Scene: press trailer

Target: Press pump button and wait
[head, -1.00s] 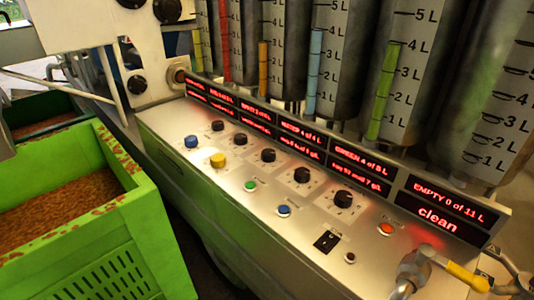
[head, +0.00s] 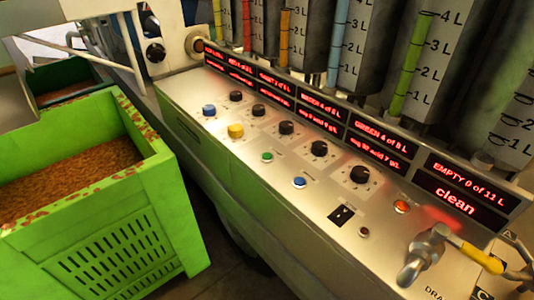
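A slanted metal control panel (head: 285,207) runs across the middle of the head view. On it are a blue button (head: 208,110), a yellow button (head: 235,130), a green button (head: 267,156), a second blue button (head: 299,181) and a lit orange button (head: 401,206). I cannot read which one is the pump button. Several black knobs (head: 319,149) sit behind them. A black switch (head: 341,215) and a small dark red button (head: 363,231) are near the front edge. Neither of my grippers is in view.
Red displays (head: 460,185) line the panel's back; the right one reads "EMPTY 0 of 11 L, clean". Tanks with litre scales (head: 360,50) stand behind. A green crate (head: 178,215) of brown contents stands at left.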

